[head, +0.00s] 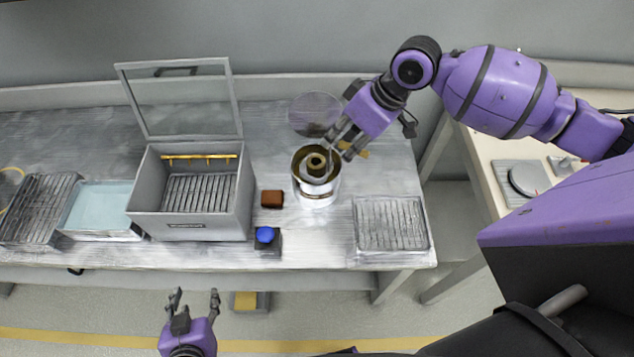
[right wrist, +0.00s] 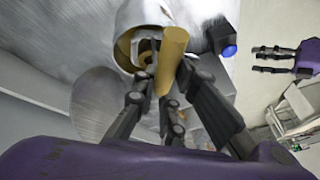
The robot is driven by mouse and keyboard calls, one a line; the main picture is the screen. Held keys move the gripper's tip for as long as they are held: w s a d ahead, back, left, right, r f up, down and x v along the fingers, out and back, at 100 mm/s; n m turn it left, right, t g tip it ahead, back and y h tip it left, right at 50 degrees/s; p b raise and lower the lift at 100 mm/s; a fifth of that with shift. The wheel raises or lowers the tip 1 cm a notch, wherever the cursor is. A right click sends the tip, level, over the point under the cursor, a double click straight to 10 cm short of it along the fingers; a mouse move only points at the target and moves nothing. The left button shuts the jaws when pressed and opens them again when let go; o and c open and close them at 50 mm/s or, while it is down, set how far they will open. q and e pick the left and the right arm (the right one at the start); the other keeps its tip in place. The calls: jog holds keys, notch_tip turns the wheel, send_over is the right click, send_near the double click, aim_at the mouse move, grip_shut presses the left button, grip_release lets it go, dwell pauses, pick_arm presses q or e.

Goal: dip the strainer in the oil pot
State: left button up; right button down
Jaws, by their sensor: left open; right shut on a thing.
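The oil pot (head: 316,196) is a round silver pot with yellowish contents, standing on the metal bench; it also shows in the right wrist view (right wrist: 125,52). My right gripper (head: 338,150) is over the pot's right rim, shut on a tan cylindrical handle (right wrist: 174,55), which I take to be the strainer's. A ring-like form (head: 316,163) shows inside the pot; I cannot tell whether it is part of the strainer. The strainer's head is not clearly seen. My left gripper (head: 194,298) is open and empty, low in front of the bench.
A round translucent disc (head: 314,108) is behind the pot. A grey box with raised lid (head: 195,225), a brown block (head: 272,198) and a blue knob (head: 265,235) are to the left. A wire rack (head: 390,238) lies right of the pot, with bare bench (head: 330,240) between.

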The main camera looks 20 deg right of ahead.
jog(key=shift+w+r+p, duration=0.1)
jog(key=shift+r+p, duration=0.45)
jog(key=shift+r, duration=1.1)
pick_arm(q)
jog(key=shift+w+r+t, duration=0.3)
jog(key=shift+w+r, duration=0.65)
jog(key=shift+r, duration=0.3)
pick_arm(e)
jog(key=shift+r, duration=1.05)
jog(key=shift+r, duration=2)
jog(key=shift+f, duration=0.1)
